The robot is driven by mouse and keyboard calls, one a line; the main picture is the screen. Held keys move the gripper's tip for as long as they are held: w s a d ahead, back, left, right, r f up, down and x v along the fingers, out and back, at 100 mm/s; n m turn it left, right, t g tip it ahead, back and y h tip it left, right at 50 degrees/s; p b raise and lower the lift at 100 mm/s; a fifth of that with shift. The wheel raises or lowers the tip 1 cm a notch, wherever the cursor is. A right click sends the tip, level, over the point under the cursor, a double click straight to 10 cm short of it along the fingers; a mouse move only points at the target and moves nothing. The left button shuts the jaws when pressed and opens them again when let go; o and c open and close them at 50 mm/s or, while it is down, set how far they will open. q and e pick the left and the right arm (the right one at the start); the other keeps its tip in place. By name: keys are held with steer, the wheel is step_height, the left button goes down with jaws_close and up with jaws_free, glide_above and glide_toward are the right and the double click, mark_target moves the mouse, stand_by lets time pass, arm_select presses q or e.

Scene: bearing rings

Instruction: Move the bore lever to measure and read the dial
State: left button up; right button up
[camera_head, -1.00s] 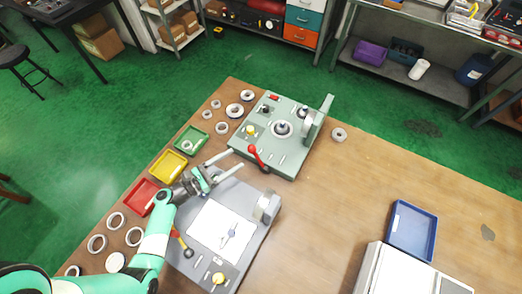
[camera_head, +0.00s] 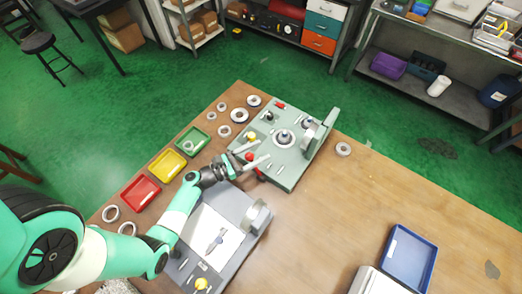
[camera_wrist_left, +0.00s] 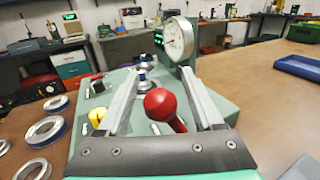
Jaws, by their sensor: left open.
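The green bore fixture (camera_head: 290,165) stands on the wooden table, with a metal ring part (camera_head: 284,137) at its middle. Its lever has a red ball knob (camera_head: 249,157), which shows large in the left wrist view (camera_wrist_left: 163,104). My left gripper (camera_head: 255,154) is open at the fixture's near edge. In the wrist view its two fingers stand either side of the red ball, with gaps; I cannot tell that they touch it. The round white dial (camera_wrist_left: 180,38) faces the wrist camera; its needle is too small to read.
A grey fixture (camera_head: 232,215) lies nearer, under my left arm. Green (camera_head: 192,140), yellow (camera_head: 167,164) and red (camera_head: 140,192) trays and several loose rings line the left edge.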

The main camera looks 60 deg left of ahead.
arm_select(q)
jaws_close()
stand_by(1.3)
